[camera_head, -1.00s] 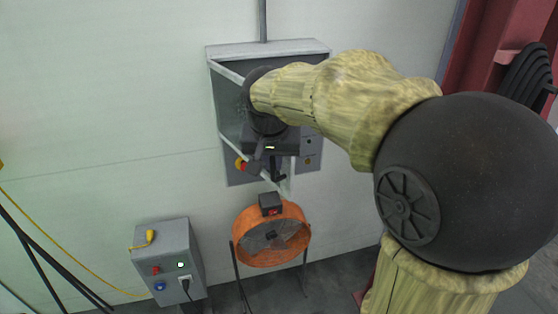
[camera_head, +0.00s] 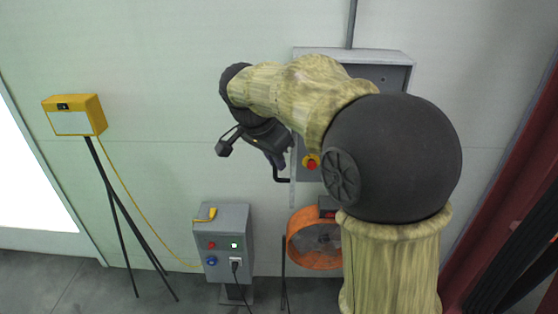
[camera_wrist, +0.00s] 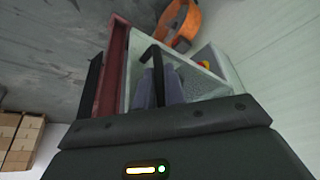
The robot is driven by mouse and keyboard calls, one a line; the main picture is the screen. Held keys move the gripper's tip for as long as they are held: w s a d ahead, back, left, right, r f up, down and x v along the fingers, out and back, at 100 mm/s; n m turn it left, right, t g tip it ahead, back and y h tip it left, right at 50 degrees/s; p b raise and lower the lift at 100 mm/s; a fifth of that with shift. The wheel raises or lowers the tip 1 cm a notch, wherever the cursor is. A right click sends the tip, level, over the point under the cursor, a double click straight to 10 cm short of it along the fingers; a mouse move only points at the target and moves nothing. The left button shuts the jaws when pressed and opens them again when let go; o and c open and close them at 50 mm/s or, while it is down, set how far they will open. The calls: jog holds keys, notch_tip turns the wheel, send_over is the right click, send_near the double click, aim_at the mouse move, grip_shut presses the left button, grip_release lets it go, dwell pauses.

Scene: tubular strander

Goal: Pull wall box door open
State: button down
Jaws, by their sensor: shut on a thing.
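The grey wall box (camera_head: 395,72) is on the wall at upper right in the head view, partly hidden behind my arm. Its pale-framed door (camera_head: 293,185) is swung out from the box and appears nearly edge-on. The black door handle (camera_head: 280,179) is on the door's left side there; in the wrist view the handle (camera_wrist: 156,52) stands between my fingers. My gripper (camera_head: 281,161) is shut on the handle; its grey fingers (camera_wrist: 160,85) show in the wrist view. A red knob on yellow (camera_head: 311,162) is on the box.
An orange fan (camera_head: 312,262) stands below the box. A grey control pedestal (camera_head: 224,222) stands left of it. A yellow box on a tripod (camera_head: 78,115) is at far left with a yellow cable. A red column (camera_head: 515,190) is at right. Wall between tripod and arm is clear.

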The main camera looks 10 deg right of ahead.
dwell(0.4)
jog(key=c, duration=1.5)
grip_release()
jog(key=shift+w+a, duration=0.15)
jog(key=shift+w, duration=0.05)
jog(key=shift+s+a+r, duration=0.1)
jog(key=shift+s+r, duration=0.1)
jog(key=shift+r, duration=0.2)
jog(key=v, duration=1.6)
jog(key=shift+w+r+b, duration=0.1)
jog(key=shift+r+b, duration=0.2)
jog(key=shift+b, duration=0.1)
jog(key=shift+a, duration=0.1)
jog(key=shift+f, duration=0.1)
